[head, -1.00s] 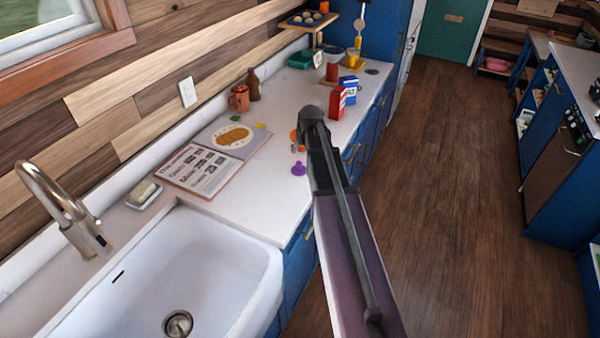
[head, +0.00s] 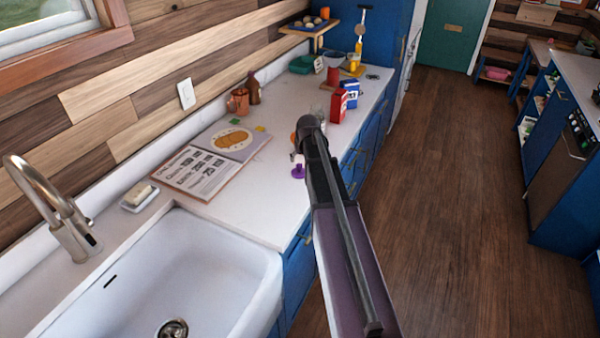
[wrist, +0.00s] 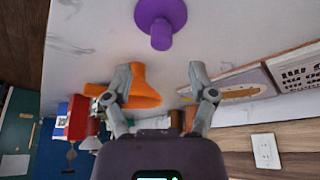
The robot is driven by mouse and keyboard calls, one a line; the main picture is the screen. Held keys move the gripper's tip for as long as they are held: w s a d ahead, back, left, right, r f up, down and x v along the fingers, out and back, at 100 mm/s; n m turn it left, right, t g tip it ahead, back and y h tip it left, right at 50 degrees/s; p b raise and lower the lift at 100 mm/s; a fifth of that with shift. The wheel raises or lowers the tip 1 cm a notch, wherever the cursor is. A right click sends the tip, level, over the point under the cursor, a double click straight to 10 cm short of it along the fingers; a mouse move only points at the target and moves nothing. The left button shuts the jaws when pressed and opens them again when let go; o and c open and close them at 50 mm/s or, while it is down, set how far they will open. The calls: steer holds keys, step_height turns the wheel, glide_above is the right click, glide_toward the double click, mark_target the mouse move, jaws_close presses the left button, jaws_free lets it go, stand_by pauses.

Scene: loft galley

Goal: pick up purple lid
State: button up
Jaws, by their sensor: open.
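The purple lid (head: 298,171) lies on the white counter, right of the open recipe book, partly hidden by my arm in the head view. In the wrist view the purple lid (wrist: 161,20) shows as a round disc with a knob, at the top of the picture. My gripper (wrist: 163,72) is open and empty, its two fingers spread apart. The lid lies beyond the fingertips and is not between them. An orange object (wrist: 140,90) shows beside the left finger in the wrist view; I cannot tell whether they touch. My gripper's fingers are hidden in the head view.
The open recipe book (head: 200,165) lies left of the lid. A red carton (head: 338,106) and a blue carton (head: 351,92) stand farther back. A copper mug (head: 238,101) and brown bottle (head: 253,88) stand near the wall. The sink (head: 180,265) is in front.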

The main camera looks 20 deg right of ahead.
mark_target(299, 164)
steer(key=b+x, duration=0.3)
steer(key=shift+s+a+f, duration=0.2)
steer(key=shift+s+f, duration=0.05)
steer(key=shift+b+x, duration=1)
steer(key=shift+b, duration=0.05)
steer(key=shift+c, duration=0.2)
jaws_close()
